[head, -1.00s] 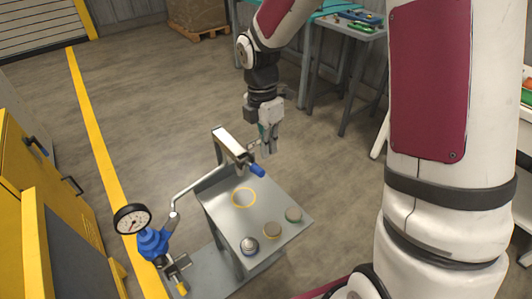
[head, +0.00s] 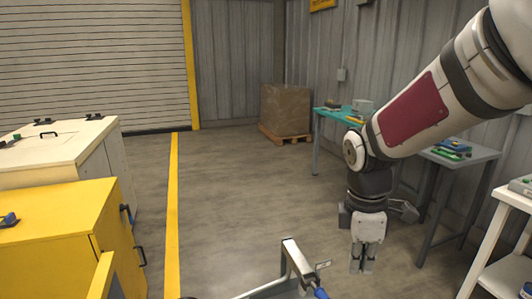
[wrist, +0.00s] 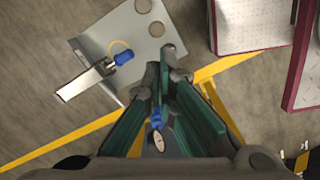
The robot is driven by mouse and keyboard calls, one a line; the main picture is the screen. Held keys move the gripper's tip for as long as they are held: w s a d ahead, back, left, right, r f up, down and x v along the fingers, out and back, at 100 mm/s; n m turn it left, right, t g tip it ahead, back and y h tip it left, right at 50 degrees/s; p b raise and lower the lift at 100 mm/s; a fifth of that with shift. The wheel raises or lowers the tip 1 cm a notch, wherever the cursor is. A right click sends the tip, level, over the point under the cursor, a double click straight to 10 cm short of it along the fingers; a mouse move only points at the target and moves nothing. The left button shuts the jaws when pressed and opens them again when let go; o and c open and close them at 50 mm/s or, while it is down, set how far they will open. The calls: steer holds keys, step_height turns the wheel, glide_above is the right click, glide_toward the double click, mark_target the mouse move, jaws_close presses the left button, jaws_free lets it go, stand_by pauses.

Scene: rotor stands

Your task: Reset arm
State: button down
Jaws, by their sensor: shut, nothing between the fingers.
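My gripper (head: 362,260) hangs pointing down over the floor, right of the rotor stand, in the head view. Its fingers are shut and empty; in the wrist view the green-padded fingers (wrist: 164,72) come together near the middle. The stand's metal clamp arm (head: 292,262) and blue handle (head: 321,293) show at the bottom edge of the head view.
A teal table (head: 340,115), a grey table (head: 465,153) and a white shelf (head: 510,200) line the right. A wrapped pallet box (head: 286,109) sits at the back. The middle floor is clear.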

steer(key=s+r+m+t+p, duration=0.2)
steer(key=s+r+m, duration=0.4)
steer(key=s, duration=0.4)
steer(key=s+r+m+t+y+p, duration=0.1)
steer(key=s+r+m+t, duration=0.1)
steer(key=s+r+m, duration=0.4)
steer(key=s+m, duration=0.3)
steer(key=shift+s+d+r+m+p, duration=0.15)
steer(key=shift+s+r+m+p, duration=0.15)
steer(key=shift+s+r+p, duration=0.05)
